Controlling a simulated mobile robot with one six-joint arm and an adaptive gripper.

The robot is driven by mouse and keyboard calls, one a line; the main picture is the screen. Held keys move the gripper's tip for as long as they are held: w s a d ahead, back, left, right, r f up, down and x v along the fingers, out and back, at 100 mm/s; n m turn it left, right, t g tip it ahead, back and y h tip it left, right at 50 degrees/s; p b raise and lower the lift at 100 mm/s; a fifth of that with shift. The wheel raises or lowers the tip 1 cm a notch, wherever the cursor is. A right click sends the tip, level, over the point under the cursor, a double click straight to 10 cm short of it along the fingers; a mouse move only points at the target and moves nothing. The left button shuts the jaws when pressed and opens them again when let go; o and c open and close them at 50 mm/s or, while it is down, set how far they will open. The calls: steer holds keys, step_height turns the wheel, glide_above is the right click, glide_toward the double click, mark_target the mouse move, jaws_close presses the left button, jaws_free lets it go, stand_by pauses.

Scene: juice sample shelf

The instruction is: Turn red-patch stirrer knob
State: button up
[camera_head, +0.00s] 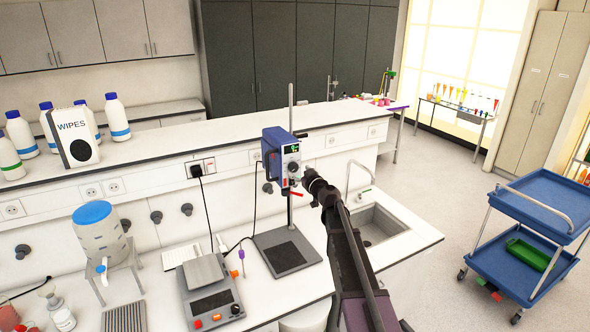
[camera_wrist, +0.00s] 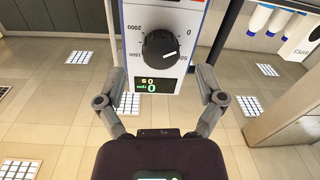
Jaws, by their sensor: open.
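The stirrer (camera_head: 273,144) is a blue box with a pale front panel, held on an upright rod above the bench. A small red part (camera_head: 285,192) shows at its lower front. Its round black knob (camera_wrist: 160,50) is in the upper middle of the wrist view, on a panel with a printed scale. A dark display (camera_wrist: 152,85) with green zeros sits below the knob in that view. My gripper (camera_wrist: 159,76) is open and empty, its fingers spread either side of the panel, apart from the knob. In the head view my gripper (camera_head: 303,180) is close to the stirrer's front.
The stirrer's dark base plate (camera_head: 287,250) lies on the white bench. A hotplate-like device (camera_head: 210,300) stands left of it; a sink (camera_head: 378,224) and curved tap (camera_head: 350,180) are to the right. Cables hang behind. A blue trolley (camera_head: 520,275) stands on the floor at right.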

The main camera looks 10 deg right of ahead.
mark_target(295, 168)
steer(key=shift+x, duration=1.8)
